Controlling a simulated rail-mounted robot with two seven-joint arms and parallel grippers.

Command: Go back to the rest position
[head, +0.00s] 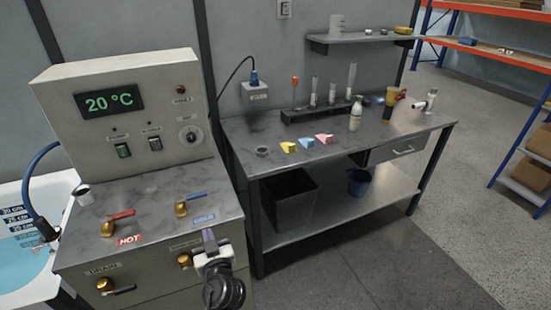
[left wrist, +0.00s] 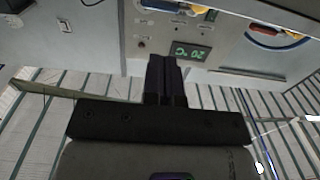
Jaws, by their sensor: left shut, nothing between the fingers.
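My left gripper (head: 209,240) is in the head view at the lower middle, in front of the control cabinet (head: 75,150). Its fingers reach up near the cabinet's front edge, close to the drain-side valve knob (head: 184,260). In the left wrist view the two dark fingers of my left gripper (left wrist: 166,62) are together with nothing between them. The cabinet's temperature display (left wrist: 190,51) shows upside down beyond the fingertips. My right gripper is not seen in either view.
A bathtub with blue water (head: 18,262) lies at the left. A workbench (head: 400,125) with bottles, test tubes and coloured blocks stands to the right. Open floor (head: 400,258) lies in front of it.

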